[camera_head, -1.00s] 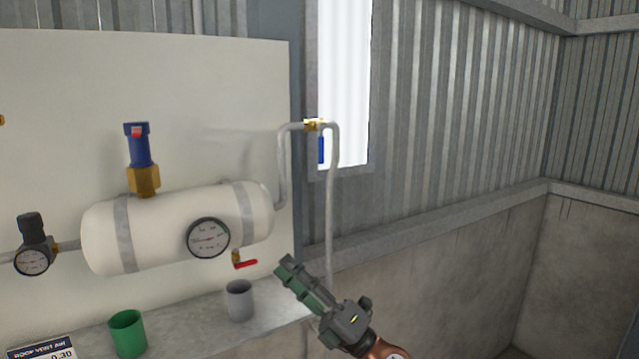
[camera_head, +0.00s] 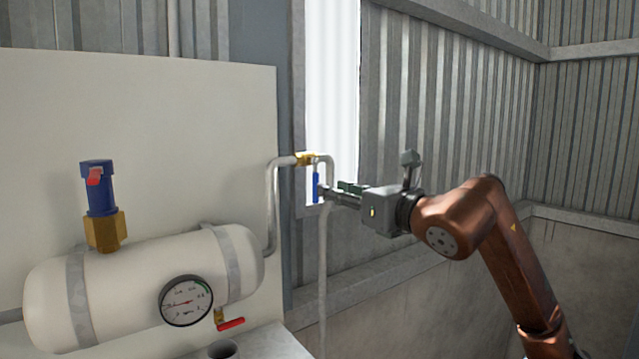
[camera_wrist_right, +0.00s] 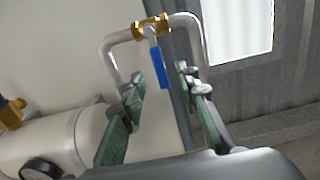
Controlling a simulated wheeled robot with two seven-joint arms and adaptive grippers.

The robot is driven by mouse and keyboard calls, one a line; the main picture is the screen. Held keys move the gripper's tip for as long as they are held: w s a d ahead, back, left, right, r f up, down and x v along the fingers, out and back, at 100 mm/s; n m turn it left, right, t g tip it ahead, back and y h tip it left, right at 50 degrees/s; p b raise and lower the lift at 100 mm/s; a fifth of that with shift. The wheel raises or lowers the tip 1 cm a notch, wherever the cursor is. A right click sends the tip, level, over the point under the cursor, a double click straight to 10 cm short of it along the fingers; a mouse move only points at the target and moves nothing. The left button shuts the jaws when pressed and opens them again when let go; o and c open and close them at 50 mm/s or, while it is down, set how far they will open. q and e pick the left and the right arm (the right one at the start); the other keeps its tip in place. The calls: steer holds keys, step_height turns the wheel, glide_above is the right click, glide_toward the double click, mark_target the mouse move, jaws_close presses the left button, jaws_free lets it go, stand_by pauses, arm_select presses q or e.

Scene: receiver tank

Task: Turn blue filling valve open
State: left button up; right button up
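The blue filling valve handle (camera_head: 316,187) hangs straight down from a brass valve body (camera_head: 305,159) on the grey pipe, right of the white tank. In the right wrist view the blue handle (camera_wrist_right: 159,70) hangs from the brass valve (camera_wrist_right: 151,27), and its lower end lies between the fingertips in the picture. My right gripper (camera_head: 335,189) is at the handle's right side in the head view. In the right wrist view its two green-padded fingers (camera_wrist_right: 160,80) are spread apart, with gaps on both sides of the handle. My left gripper is not in view.
The white tank (camera_head: 150,285) carries a gauge (camera_head: 186,300), a blue-topped brass fitting (camera_head: 102,205) and a red lever (camera_head: 231,324). The grey pipe (camera_head: 323,260) runs down near my right gripper. A bright window (camera_head: 332,90) is behind the valve.

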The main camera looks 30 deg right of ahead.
mark_target(316, 181)
steer(key=w, duration=0.2)
steer(key=w+p, duration=0.1)
steer(key=w, duration=0.1)
steer(key=w+p, duration=0.1)
steer(key=w, duration=0.1)
steer(key=shift+a, duration=0.25)
steer(key=shift+f, duration=0.1)
steer(key=shift+c, duration=0.4)
jaws_close()
